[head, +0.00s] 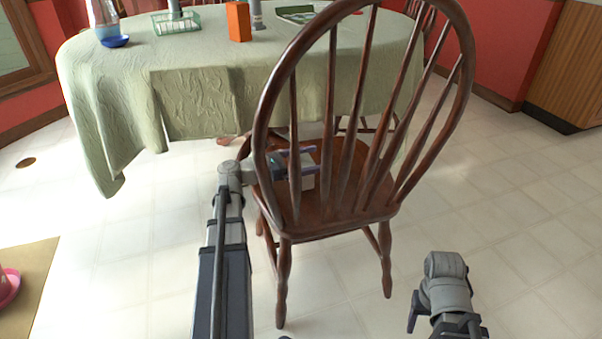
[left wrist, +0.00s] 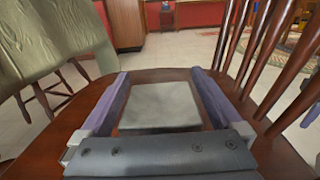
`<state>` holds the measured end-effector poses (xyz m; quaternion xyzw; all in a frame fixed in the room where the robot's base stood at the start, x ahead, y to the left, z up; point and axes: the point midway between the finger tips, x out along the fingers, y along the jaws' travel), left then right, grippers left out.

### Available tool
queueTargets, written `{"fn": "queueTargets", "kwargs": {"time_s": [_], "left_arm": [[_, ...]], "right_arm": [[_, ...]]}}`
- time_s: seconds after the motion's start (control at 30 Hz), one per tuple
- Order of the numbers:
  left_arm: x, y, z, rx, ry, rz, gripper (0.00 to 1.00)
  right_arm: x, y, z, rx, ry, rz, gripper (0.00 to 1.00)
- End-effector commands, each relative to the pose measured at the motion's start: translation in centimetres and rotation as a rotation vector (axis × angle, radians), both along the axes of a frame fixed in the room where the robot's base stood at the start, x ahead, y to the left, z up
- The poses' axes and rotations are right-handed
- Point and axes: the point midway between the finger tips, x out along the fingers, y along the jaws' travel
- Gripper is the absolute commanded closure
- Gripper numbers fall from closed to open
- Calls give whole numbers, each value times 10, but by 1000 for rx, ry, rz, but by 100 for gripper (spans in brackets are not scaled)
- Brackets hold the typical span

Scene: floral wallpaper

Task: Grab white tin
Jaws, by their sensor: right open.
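The white tin (left wrist: 160,106) is a pale, squarish block on the seat of a brown wooden chair. In the left wrist view it lies between the two purple fingers of my left gripper (left wrist: 160,80), with narrow gaps on both sides. In the head view, my left gripper (head: 307,160) reaches in over the seat from the left, partly behind the chair's back spindles. The tin (head: 308,181) shows there only in part, as a pale patch between spindles. My right gripper (head: 442,318) is low at the right, empty and away from the chair.
The chair (head: 325,221) has a tall spindle back close to my left arm. A table with a green cloth (head: 200,95) stands behind it, holding a blue-based bottle (head: 113,41), a green basket (head: 176,23) and an orange box (head: 239,22). The tiled floor at right is clear.

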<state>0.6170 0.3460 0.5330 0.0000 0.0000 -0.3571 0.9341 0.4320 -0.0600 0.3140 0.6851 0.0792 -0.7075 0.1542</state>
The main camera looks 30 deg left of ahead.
Motion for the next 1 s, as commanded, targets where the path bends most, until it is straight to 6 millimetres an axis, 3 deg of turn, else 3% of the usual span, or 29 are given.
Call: {"fn": "queueTargets", "kwargs": {"time_s": [0.07, 0.83, 1.0], "left_arm": [[0, 0, 0, 0, 0, 0, 10], [0, 0, 0, 0, 0, 0, 97], [0, 0, 0, -1, -1, 0, 98]], "right_arm": [[0, 0, 0, 0, 0, 0, 40], [0, 0, 0, 0, 0, 0, 40], [0, 0, 0, 0, 0, 0, 40]]}}
